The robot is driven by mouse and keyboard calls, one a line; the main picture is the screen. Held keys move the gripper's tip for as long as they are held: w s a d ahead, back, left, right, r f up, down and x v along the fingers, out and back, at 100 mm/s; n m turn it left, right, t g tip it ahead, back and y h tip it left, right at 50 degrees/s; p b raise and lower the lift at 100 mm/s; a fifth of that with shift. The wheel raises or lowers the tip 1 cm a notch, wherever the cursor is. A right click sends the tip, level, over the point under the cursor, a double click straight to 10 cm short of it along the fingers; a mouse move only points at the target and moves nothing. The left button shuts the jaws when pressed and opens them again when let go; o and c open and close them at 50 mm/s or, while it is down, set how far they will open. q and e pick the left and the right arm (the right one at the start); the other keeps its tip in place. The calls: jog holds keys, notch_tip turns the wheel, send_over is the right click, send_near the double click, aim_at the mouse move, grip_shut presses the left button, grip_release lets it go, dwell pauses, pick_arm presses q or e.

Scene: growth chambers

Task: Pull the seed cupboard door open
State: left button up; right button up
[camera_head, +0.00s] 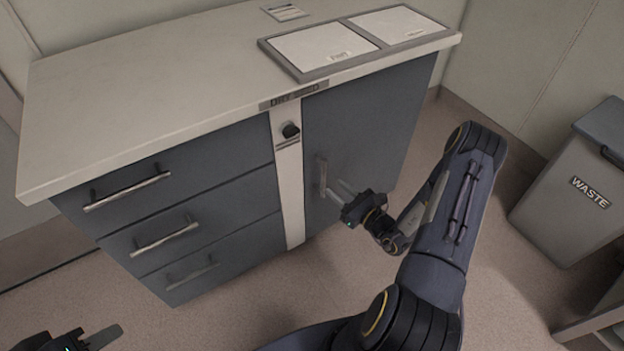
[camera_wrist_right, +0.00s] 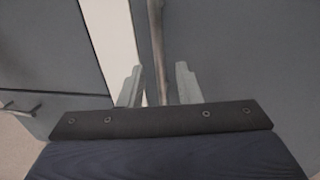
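The seed cupboard door (camera_head: 372,130) is a dark blue-grey panel at the right of the counter unit, and it looks closed. Its vertical bar handle (camera_head: 321,177) is on the door's left side. My right gripper (camera_head: 337,191) is at the handle. In the right wrist view the handle (camera_wrist_right: 158,50) runs down between the two spread fingers (camera_wrist_right: 158,88), nearer the left one. The fingers look open, with gaps beside the bar. My left gripper (camera_head: 100,340) is at the bottom left corner, away from the cupboard, and only partly in view.
Several drawers with bar handles (camera_head: 127,192) are left of the door, past a pale post with a black knob (camera_head: 290,131). Two framed panels (camera_head: 323,51) lie on the countertop (camera_head: 150,90). A grey waste bin (camera_head: 565,205) stands at the right. The floor before the cupboard is clear.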

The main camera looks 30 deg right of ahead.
aim_at(323, 192)
jog(key=b+x, duration=0.1)
jog(key=x, duration=0.5)
jog(key=shift+w+a+r, duration=0.1)
jog(key=shift+w+a, duration=0.05)
jog(key=shift+w, duration=0.1)
grip_shut()
